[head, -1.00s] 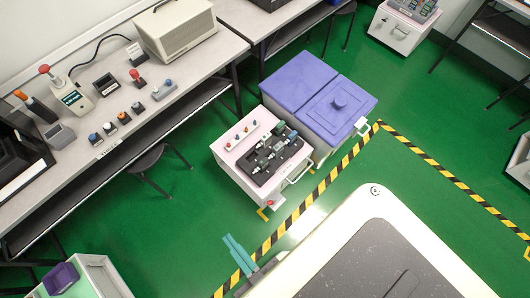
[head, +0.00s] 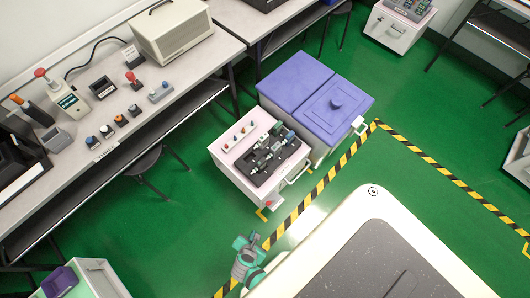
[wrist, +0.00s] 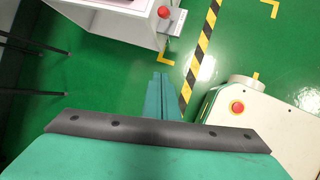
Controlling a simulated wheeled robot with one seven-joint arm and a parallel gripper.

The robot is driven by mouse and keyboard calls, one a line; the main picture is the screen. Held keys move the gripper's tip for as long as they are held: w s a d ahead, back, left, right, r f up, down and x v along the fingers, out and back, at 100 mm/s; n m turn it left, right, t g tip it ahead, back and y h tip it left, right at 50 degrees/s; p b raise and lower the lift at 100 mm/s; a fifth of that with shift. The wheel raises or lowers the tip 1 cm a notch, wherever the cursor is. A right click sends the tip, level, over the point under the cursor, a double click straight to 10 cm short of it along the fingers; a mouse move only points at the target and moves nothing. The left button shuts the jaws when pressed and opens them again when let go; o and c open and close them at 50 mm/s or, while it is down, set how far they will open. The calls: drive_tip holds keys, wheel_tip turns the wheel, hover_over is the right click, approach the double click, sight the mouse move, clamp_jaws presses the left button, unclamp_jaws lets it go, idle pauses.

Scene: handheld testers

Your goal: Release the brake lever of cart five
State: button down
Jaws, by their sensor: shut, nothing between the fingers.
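A white-pink cart (head: 234,180) with a black tool tray on top stands at the middle of the head view. Its number cannot be read, so I cannot confirm it is cart five. A small red part (head: 276,203), perhaps the brake lever, sits low on its front corner; a red knob (wrist: 163,12) on a grey plate shows at the cart's edge in the wrist view. My teal gripper (head: 246,241) is in front of the cart over the floor, apart from it. In the wrist view the gripper's fingers (wrist: 161,78) are together and empty, below the knob.
A bin with purple lids (head: 297,80) stands right beside the cart. A workbench (head: 125,98) with handheld testers runs along the left, a stool (head: 143,162) under it. Another open cart (head: 98,270) is at lower left. Yellow-black tape (head: 320,192) crosses the green floor.

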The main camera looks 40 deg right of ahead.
drive_tip(key=shift+w+d+f+n+g+h, duration=0.3)
drive_tip(key=shift+w+d+n+h, duration=0.15)
drive_tip(key=shift+d+n, duration=0.15)
drive_tip(key=shift+w+d+f+n+g+h, duration=0.35)
drive_tip(key=shift+d+n+h, duration=0.1)
drive_tip(key=shift+n, duration=0.3)
drive_tip(key=shift+w+d+f+n+g+h, duration=0.3)
drive_tip(key=shift+w+d+n+h, duration=0.1)
drive_tip(key=shift+d+n, duration=0.2)
drive_tip(key=w+d+f, duration=0.3)
drive_tip(key=d+f, duration=0.3)
drive_tip(key=d, duration=0.2)
drive_tip(key=shift+w+d+f, duration=0.25)
drive_tip(key=shift+d, duration=0.15)
